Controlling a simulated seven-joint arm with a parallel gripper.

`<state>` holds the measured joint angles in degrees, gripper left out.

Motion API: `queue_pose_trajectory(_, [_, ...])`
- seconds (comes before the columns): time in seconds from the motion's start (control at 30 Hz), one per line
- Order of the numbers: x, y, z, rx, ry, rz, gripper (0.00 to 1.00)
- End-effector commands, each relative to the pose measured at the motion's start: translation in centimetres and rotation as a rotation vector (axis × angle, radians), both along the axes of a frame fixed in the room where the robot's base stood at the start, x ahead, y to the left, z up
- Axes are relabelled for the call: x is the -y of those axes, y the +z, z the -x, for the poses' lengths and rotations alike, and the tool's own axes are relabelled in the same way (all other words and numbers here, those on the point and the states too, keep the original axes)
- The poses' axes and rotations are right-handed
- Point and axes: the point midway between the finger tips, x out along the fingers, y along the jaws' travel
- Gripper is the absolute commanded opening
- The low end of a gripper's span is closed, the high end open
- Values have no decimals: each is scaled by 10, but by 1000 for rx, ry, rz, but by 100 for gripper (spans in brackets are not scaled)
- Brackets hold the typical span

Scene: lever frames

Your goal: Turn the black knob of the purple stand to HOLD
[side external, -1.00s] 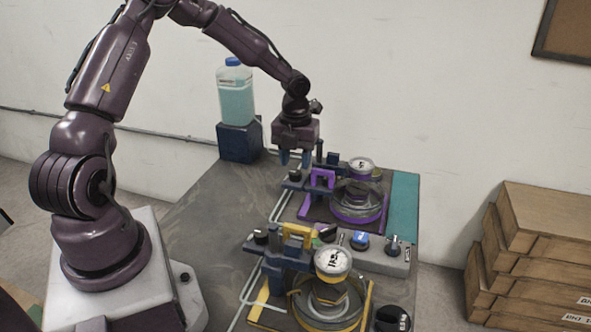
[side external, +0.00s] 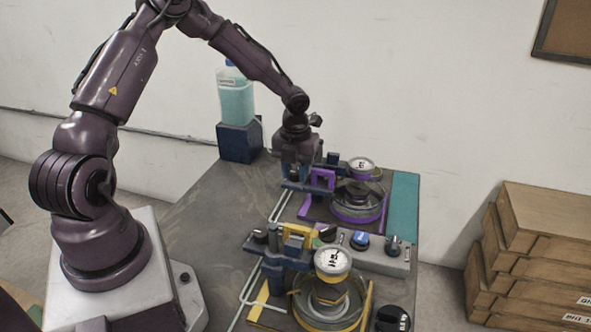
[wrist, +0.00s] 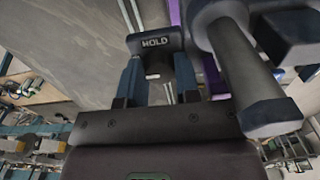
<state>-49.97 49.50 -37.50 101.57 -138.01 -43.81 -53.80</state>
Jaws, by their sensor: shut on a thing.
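The purple stand (side external: 323,178) is at the far end of the table in the side view, with its round gauge (side external: 361,164) and purple ring base. My gripper (side external: 294,181) is lowered onto the stand's left end, where the black knob sits. The gripper hides the knob in the side view. In the wrist view the blue fingers of my gripper (wrist: 158,64) stand on both sides of the dark knob (wrist: 154,65) and are shut on it. A plate with the word HOLD (wrist: 154,42) shows just beyond the fingertips. The knob's pointing direction cannot be told.
A yellow stand (side external: 297,243) with its own gauge is nearer the camera. A grey control box (side external: 378,257) with knobs lies between the stands. A bottle (side external: 235,98) stands on a blue block behind. In the wrist view a thick dark post (wrist: 240,75) rises close right of the fingers.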

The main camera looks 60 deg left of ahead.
Motion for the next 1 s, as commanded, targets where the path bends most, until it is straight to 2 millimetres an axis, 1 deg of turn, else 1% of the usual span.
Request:
queue_pose_trajectory(0.17, [0,0,0,1,-55,1,7])
queue_pose_trajectory(0.37, [0,0,0,0,-188,1,7])
queue_pose_trajectory(1.0, [0,1,0,-1,-791,0,7])
